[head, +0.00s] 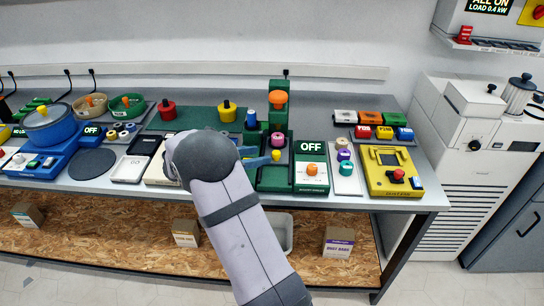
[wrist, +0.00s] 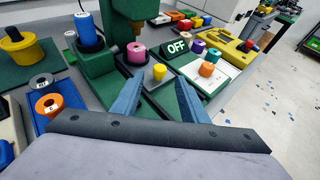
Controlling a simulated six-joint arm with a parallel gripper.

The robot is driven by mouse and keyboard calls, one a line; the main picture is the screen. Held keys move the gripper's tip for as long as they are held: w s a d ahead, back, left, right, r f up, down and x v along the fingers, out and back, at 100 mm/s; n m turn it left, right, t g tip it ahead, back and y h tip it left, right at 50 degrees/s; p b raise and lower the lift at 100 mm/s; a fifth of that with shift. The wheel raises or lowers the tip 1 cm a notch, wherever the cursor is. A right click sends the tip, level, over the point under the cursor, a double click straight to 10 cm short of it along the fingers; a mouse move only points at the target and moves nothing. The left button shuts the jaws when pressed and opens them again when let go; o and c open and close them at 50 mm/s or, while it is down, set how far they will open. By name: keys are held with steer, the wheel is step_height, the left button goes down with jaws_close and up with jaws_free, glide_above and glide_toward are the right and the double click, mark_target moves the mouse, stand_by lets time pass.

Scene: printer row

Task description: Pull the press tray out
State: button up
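The green press (head: 278,112) has an orange knob on top and a box with an OFF display (head: 311,148) beside it. The press tray (wrist: 150,88) is a dark plate at the press's foot, with a yellow knob (wrist: 159,71) at its front and a pink ring-shaped piece (wrist: 136,53) behind the knob. The yellow knob also shows in the head view (head: 276,155). My gripper (wrist: 158,82) is open and empty, its blue fingers spread on either side of the knob's line. I cannot tell whether the fingertips reach beside the knob. My arm hides part of the bench.
A blue cylinder (wrist: 86,29) stands left of the tray. A white strip with coloured spools (head: 345,170) and a yellow device (head: 391,171) lie to the right. A blue tray with an orange ring (wrist: 49,104) is near my gripper's left.

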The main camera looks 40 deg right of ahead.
mark_target(275, 153)
steer(key=shift+p+x, duration=0.75)
steer(key=shift+x, duration=2.85)
steer(key=shift+a, duration=0.1)
jaws_close()
